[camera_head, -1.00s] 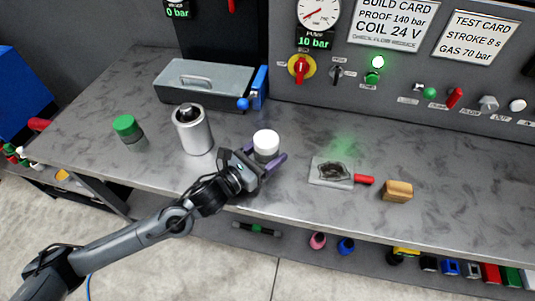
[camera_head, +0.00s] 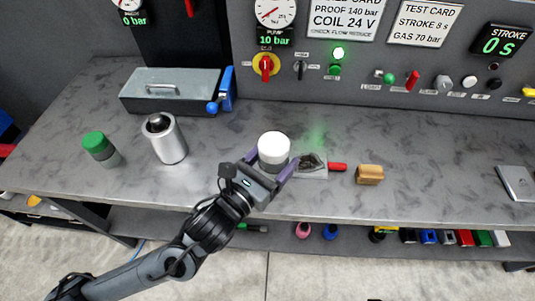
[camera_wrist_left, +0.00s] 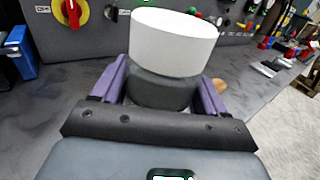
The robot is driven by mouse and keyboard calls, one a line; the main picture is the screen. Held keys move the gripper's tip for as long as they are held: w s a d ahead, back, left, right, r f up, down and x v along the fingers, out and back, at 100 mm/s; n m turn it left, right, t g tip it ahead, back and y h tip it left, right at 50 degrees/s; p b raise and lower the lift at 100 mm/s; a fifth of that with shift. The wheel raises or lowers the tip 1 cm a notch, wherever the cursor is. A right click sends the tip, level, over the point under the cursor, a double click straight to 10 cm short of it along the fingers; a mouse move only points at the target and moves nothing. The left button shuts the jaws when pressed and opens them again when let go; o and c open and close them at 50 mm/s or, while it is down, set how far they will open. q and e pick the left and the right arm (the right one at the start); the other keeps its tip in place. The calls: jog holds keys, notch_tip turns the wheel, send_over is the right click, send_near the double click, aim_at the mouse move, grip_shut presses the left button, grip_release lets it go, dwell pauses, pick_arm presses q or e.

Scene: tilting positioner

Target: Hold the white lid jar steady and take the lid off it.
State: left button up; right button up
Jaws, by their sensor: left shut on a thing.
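The white lid jar has a white lid (camera_head: 273,145) on a dark grey body (camera_wrist_left: 160,92). The lid sits on the jar, and the jar stands upright. My left gripper (camera_head: 270,165) is shut on the jar's body, with a purple finger on each side and the lid clear above them. The jar appears to be held above the grey bench (camera_head: 215,185). In the wrist view the white lid (camera_wrist_left: 172,42) rises over the fingers, and the jar's lower part is hidden behind the gripper. My right gripper is not in view.
A metal cylinder (camera_head: 165,138) and a green-lidded jar (camera_head: 97,146) stand left.

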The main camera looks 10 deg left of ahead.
pick_arm(q)
jog(key=o, duration=0.4)
jog(key=c, duration=0.8)
jog(key=shift+s+f, duration=0.2)
jog(key=shift+f, duration=0.25)
jog(key=shift+c, duration=0.2)
jog(key=w+a+f+y+p, duration=0.1)
jog(key=a, duration=0.4)
jog(key=a+f+n+y+p, duration=0.1)
jog(key=a+f, duration=0.1)
jog(key=a, duration=0.2)
jog(key=w+a+f+n+t+y+p, duration=0.1)
jog(key=a+f, duration=0.1)
jog(key=a, duration=0.3)
jog(key=shift+w+a+p, duration=0.3)
jog(key=shift+a+p, duration=0.05)
jog(key=shift+p, duration=0.05)
jog(key=s+r+n+y+p, duration=0.1)
jog(key=s+r+y+p, duration=0.1)
jog(key=r+p, duration=1)
jog(key=s+r+n+y+p, duration=0.1)
jog(key=s+r+p, duration=0.3)
jog(key=r+p, duration=0.9)
jog(key=y+p, duration=0.1)
jog(key=p, duration=1.2)
jog(key=shift+s+d+n+t, duration=0.15)
jog(key=shift+d+n+t, duration=0.15)
jog(key=shift+n, duration=0.1)
